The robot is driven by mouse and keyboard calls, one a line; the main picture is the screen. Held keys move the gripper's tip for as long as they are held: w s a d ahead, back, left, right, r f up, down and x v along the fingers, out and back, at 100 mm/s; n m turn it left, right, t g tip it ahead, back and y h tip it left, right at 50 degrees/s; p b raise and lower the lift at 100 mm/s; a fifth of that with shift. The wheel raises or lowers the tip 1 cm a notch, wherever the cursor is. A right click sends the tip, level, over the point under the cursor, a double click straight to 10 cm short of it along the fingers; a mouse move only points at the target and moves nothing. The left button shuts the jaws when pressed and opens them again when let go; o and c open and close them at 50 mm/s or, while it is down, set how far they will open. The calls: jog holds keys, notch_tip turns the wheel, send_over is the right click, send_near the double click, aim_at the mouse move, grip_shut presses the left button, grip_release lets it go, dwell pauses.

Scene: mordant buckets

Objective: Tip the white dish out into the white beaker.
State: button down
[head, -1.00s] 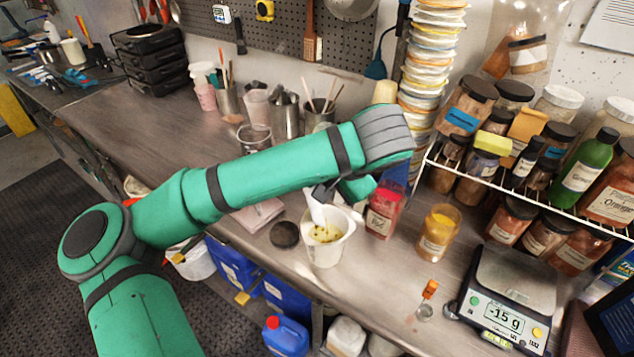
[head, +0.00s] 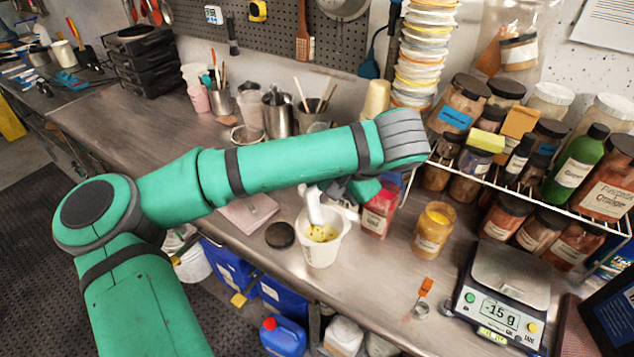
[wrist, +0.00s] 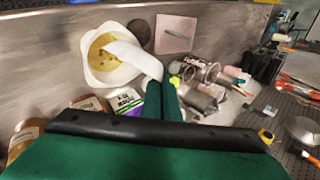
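The white beaker (head: 322,252) stands on the steel bench with yellow matter inside; it also shows in the wrist view (wrist: 92,72). My gripper (head: 340,192) is shut on the white dish (head: 314,206), just above and behind the beaker. The dish is steeply tilted, its lower end over the beaker's mouth. In the wrist view the dish (wrist: 136,54) reaches from my green fingers (wrist: 163,96) across the beaker's rim. The dish's inside is mostly turned away, so I cannot tell whether anything is left in it. The fingertips are partly hidden.
A black lid (head: 280,235) lies left of the beaker. A red-powder jar (head: 379,212) and a yellow-powder jar (head: 434,230) stand to its right. A scale (head: 505,290) reads -15 g. A wire rack of jars (head: 500,180) fills the right. The bench front is mostly clear.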

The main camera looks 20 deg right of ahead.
jog(key=shift+d, duration=0.1)
jog(key=shift+d+f+y, duration=0.1)
jog(key=shift+d+y, duration=0.35)
jog(key=shift+y, duration=0.05)
jog(key=shift+s+d, duration=0.1)
dwell(0.7)
jog(key=shift+d+f+m+t+y, duration=0.1)
jog(key=shift+d+m+t+y, duration=0.2)
jog(key=shift+d+m+y, duration=0.35)
jog(key=shift+a, duration=0.1)
dwell(0.4)
jog(key=shift+s+d+f+y, duration=0.1)
jog(key=shift+d+f+y, duration=0.1)
jog(key=shift+d+y, duration=0.4)
dwell(0.5)
jog(key=shift+s+d+f+m+t+y, duration=0.1)
jog(key=shift+d+f+m+t+y, duration=0.2)
jog(key=shift+d+y, duration=0.3)
